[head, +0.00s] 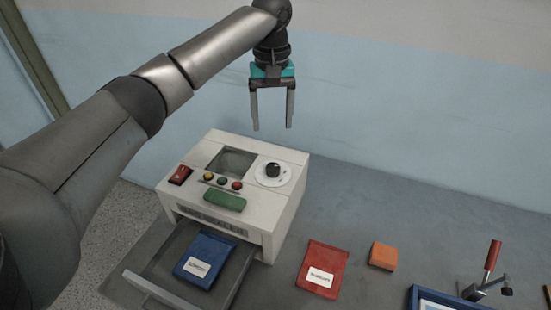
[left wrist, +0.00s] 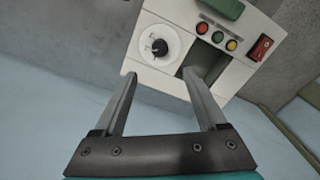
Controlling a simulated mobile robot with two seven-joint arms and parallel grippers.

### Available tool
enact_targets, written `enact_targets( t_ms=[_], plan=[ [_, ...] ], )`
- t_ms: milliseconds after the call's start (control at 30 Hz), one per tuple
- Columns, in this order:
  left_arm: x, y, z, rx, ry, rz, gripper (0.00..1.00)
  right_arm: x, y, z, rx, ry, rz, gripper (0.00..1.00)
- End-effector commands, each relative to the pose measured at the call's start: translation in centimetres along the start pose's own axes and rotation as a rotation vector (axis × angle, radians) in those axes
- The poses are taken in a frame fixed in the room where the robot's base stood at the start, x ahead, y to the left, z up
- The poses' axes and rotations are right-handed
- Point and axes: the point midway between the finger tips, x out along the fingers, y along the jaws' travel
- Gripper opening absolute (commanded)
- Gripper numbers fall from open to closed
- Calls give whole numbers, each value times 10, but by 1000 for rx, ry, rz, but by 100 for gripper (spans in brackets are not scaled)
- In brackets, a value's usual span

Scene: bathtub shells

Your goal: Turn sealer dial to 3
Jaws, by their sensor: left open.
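The sealer (head: 262,209) is a white box on the grey bench. Its dial (head: 273,170) is a black knob on a round white plate at the right of the sloped top. The dial also shows in the left wrist view (left wrist: 159,47), ahead of the fingertips; its marks are too small to read. My left gripper (head: 271,128) is open and empty, fingers pointing down, above and behind the dial and apart from it. In the left wrist view the open fingers (left wrist: 160,77) frame the dial's lower side. My right gripper is not in view.
The sealer's front drawer (head: 150,288) is pulled out with a blue packet (head: 206,262) in it. A red packet (head: 322,268), an orange block (head: 383,256) and a red-handled clamp (head: 491,262) by a blue tray (head: 413,298) lie to the right. A wall stands behind.

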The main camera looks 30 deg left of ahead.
Motion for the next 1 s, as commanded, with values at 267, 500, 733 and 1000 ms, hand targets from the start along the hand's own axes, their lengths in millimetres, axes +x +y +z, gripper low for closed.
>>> enact_targets(
  t_ms=[267, 500, 733, 1000],
  plan=[
    [63, -1, 1, 1, -3, -3, 74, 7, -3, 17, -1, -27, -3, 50],
    [109, 0, 1, 1, -1, -2, 74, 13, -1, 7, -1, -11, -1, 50],
    [130, 0, 1, 2, 0, -1, 74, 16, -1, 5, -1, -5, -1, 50],
    [133, 0, 1, 3, 1, 0, 74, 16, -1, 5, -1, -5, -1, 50]
  ],
)
